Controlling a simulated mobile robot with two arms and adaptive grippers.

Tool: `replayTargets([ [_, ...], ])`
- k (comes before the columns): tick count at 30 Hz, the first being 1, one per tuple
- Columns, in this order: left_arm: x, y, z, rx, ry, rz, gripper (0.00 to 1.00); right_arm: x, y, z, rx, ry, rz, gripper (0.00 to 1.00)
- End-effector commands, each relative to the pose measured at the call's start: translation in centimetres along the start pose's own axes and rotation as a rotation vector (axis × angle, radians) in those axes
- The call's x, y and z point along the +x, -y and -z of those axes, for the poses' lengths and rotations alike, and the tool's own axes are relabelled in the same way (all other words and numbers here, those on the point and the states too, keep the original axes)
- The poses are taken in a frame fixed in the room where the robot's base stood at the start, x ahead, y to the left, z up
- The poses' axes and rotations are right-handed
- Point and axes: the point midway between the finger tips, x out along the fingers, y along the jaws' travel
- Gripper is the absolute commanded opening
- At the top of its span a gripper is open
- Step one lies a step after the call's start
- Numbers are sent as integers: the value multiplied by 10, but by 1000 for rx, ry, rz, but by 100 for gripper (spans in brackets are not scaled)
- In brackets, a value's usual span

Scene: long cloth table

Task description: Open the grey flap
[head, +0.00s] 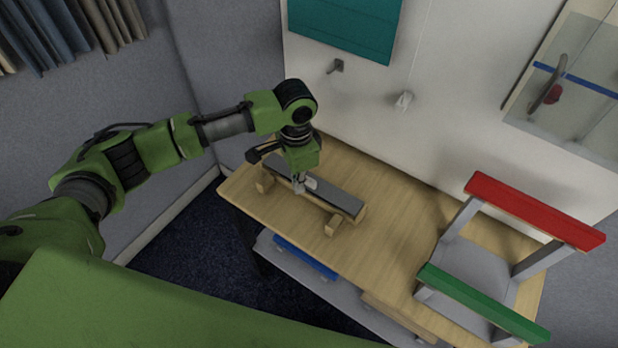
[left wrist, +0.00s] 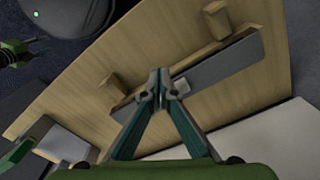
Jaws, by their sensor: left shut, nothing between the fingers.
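A long grey flap (head: 339,197) lies along a low wooden stand on the wooden table (head: 390,240), near its left end. It looks flat, with no visible gap under it. It also shows in the left wrist view (left wrist: 225,62), running diagonally behind my fingers. My left gripper (head: 304,186) points down over the middle of the flap. Its fingertips (left wrist: 162,88) are together and hold nothing. They overlap the flap in both views; I cannot tell whether they touch it. My right gripper is not in view.
A grey frame with a red bar (head: 535,209) and a green bar (head: 483,304) stands at the table's right end. A white wall panel behind carries small hooks (head: 336,66) and a teal board (head: 345,25). A blue item (head: 305,257) sits below the table. The table's middle is clear.

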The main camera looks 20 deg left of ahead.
Motion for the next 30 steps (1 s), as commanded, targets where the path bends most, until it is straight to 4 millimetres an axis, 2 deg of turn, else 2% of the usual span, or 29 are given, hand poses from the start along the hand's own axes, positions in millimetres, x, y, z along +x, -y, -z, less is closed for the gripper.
replayTargets([
  [21, 22, 0, 0, 1, 0, 0, 0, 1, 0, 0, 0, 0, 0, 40],
  [30, 23, 0, 0, 1, -1, 1, 0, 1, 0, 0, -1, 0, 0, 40],
])
